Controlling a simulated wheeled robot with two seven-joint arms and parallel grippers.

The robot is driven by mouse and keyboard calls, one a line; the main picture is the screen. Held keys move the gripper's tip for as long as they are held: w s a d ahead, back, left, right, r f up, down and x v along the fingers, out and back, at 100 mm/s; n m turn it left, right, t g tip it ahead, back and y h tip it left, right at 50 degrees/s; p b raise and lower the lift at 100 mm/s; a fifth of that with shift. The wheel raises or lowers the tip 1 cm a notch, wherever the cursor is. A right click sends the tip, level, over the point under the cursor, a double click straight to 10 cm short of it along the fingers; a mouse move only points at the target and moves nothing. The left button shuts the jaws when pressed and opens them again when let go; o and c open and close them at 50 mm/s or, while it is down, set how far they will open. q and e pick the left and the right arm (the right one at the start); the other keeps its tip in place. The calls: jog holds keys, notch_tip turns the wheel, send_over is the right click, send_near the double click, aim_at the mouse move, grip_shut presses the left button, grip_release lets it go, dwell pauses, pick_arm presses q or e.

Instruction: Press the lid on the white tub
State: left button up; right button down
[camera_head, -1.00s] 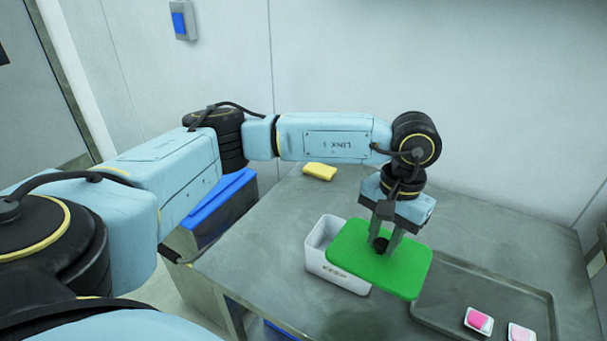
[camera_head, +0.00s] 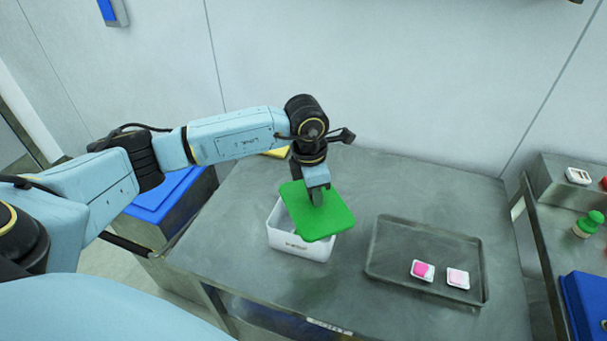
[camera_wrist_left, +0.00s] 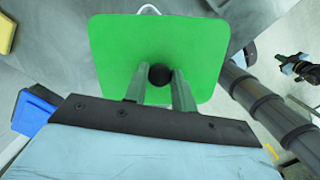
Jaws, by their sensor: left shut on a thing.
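The white tub (camera_head: 300,246) stands upright on the grey table, its open top partly hidden under the green lid. The green lid (camera_head: 325,218) is held over the tub, turned at an angle to it and reaching past its right side. It also fills the middle of the left wrist view (camera_wrist_left: 150,40). My left gripper (camera_head: 316,198) is shut on the lid's black knob (camera_wrist_left: 160,76). The lid looks apart from the tub's rim, but the exact gap is hard to tell. My right gripper is not in view.
A grey tray (camera_head: 385,271) with two small white dishes (camera_head: 423,270) holding pink pieces lies right of the tub. A yellow sponge (camera_head: 277,152) is behind the arm. A side bench at right holds a green-capped bottle (camera_head: 588,224) and a blue bin (camera_head: 585,305).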

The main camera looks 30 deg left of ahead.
aim_at(303, 196)
pick_arm(q)
jog(key=n, duration=0.1)
jog(key=a+n+p, duration=0.1)
jog(key=n, duration=0.2)
jog(key=shift+w+a+r+n, duration=0.1)
jog(key=shift+w+a+n, duration=0.05)
jog(key=shift+a+n, duration=0.2)
jog(key=n, duration=0.1)
jog(key=a+n+p, duration=0.1)
jog(key=n, duration=0.1)
jog(key=n+y, duration=0.1)
jog(key=shift+a+f+n, duration=0.25)
jog(key=shift+a+n, duration=0.05)
jog(key=shift+n, duration=0.05)
jog(key=shift+w+f+b, duration=0.1)
jog(key=shift+f+b, duration=2)
jog(key=shift+f, duration=1.05)
jog(key=shift+f+b, duration=0.2)
jog(key=shift+b, duration=0.15)
jog(key=o, duration=1.1)
jog(key=shift+c, duration=0.2)
jog(key=shift+o, duration=0.4)
